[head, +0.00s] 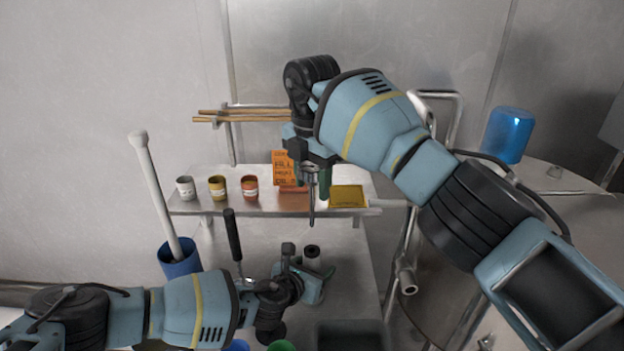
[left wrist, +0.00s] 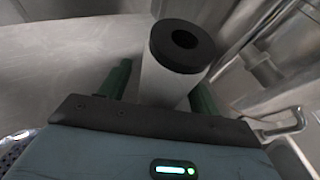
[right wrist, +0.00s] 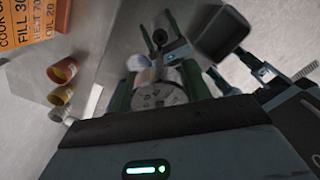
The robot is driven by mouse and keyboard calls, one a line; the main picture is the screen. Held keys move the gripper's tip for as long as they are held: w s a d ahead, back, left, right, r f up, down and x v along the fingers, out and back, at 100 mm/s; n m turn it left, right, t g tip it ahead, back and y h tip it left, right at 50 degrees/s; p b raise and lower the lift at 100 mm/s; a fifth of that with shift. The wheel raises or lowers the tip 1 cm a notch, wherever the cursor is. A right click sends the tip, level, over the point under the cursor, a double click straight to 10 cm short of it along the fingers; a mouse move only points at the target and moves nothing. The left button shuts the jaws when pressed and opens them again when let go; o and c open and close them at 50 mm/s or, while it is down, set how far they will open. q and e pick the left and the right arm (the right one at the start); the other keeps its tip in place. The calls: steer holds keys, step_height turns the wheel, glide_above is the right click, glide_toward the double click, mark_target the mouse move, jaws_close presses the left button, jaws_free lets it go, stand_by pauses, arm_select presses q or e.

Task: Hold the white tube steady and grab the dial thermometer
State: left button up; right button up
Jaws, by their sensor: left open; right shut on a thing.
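The white tube (left wrist: 160,88) stands with its black holed cap facing up in the left wrist view; the cap also shows in the head view (head: 312,251). My left gripper (head: 314,277) is low over the bench, open, with one finger on each side of the tube.
A shelf (head: 270,208) bears several small cups, an orange sign (head: 285,167) and a yellow pad (head: 348,196). A blue container (head: 180,262) with a long white rod stands at left. A dark bin (head: 352,335) is at the front. A blue jar (head: 508,135) stands at right.

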arm_select(q)
steer(key=v, duration=1.1)
steer(key=shift+s+a, duration=0.2)
steer(key=shift+s, duration=0.05)
steer(key=shift+s+a, duration=0.1)
